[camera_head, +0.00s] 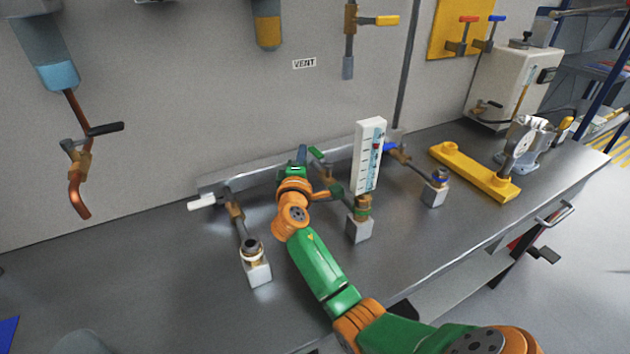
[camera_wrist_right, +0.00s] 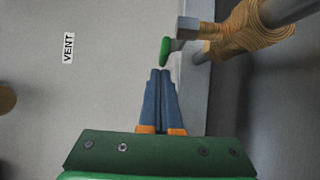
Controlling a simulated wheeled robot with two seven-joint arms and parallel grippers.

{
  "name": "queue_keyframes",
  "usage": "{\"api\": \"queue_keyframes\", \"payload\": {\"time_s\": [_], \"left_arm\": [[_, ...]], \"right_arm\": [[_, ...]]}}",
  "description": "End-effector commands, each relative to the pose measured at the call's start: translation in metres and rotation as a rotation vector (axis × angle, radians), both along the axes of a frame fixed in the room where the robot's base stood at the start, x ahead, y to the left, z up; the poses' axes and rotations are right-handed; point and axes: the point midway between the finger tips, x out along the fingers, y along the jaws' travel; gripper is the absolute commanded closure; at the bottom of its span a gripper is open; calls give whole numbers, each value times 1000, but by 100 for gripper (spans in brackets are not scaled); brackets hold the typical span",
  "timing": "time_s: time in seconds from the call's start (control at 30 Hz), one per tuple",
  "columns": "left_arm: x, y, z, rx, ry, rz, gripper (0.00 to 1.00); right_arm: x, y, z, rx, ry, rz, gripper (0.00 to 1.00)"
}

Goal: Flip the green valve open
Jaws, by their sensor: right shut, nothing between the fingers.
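The green valve handle (camera_head: 316,153) is a short lever at the back of the middle pipe assembly on the steel bench, beside a white gauge panel. In the right wrist view the green handle (camera_wrist_right: 165,50) shows just beyond my fingertips, next to a brass fitting (camera_wrist_right: 245,35). My right gripper (camera_head: 302,152) is just left of the handle in the head view. In the right wrist view its blue fingers (camera_wrist_right: 160,73) are together, with nothing between them. My left gripper is out of view.
A white-handled valve (camera_head: 202,202) stands left and a blue-handled valve (camera_head: 392,149) right. The white gauge panel (camera_head: 368,157) rises close to the right of the green handle. A yellow bar (camera_head: 475,171) lies farther right.

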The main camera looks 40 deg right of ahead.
Motion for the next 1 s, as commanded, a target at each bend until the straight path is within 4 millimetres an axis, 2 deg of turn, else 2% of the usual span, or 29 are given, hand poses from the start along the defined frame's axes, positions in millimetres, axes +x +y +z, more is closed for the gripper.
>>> {"api": "queue_keyframes", "payload": {"time_s": [0.17, 0.4, 0.53, 1.0], "left_arm": [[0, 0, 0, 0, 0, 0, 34], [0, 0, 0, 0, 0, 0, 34], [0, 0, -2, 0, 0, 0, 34], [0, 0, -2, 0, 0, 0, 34]], "right_arm": [[-5, 5, -1, 1, 1, 1, 100], [-38, 33, -1, 3, -1, 2, 100], [-50, 43, -1, 1, 0, 1, 100], [-54, 46, 0, 0, 0, 0, 100]]}}
